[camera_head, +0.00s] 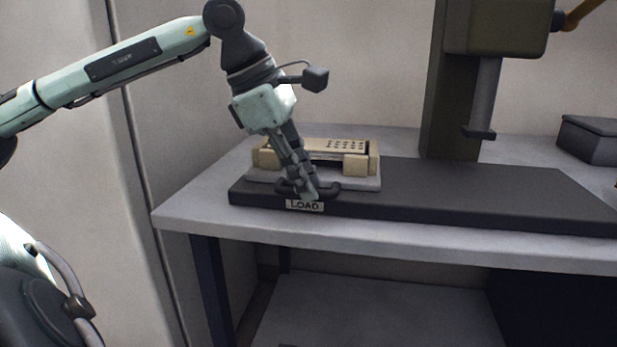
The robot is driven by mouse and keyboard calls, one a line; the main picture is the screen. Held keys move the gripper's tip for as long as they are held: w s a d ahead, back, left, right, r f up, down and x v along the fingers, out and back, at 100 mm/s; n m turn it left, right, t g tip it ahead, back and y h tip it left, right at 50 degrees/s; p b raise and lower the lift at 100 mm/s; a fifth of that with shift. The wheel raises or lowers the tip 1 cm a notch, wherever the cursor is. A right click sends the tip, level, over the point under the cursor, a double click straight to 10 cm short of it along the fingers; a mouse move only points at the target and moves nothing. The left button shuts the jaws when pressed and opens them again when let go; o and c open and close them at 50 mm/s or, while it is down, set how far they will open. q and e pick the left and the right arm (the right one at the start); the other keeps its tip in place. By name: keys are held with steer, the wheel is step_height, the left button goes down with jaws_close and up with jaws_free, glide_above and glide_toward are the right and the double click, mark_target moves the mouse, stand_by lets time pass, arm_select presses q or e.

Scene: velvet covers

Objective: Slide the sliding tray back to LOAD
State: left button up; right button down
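The sliding tray (366,184) is a light grey plate at the left end of a long dark rail base (480,196). It carries a beige box-like fixture (356,164) with a perforated top. A dark handle (327,187) sticks out at the tray's front. A LOAD label (305,206) is on the base's front face, just below the handle. My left gripper (309,193) points down at the handle, its fingers overlapping it. I cannot tell whether the fingers are closed around the handle. My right gripper is not in view.
A dark olive press column (452,110) with a grey ram (484,100) stands behind the base at right. A dark grey box (590,140) sits at the back right of the grey table (190,212). The rail right of the tray is clear.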

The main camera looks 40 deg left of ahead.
arm_select(q)
steer(key=shift+o, duration=1.4)
steer(key=shift+r, duration=0.1)
steer(key=v, duration=1.1)
steer(key=shift+s+a+r, duration=0.2)
steer(key=shift+s+r, duration=0.05)
steer(key=shift+r, duration=0.05)
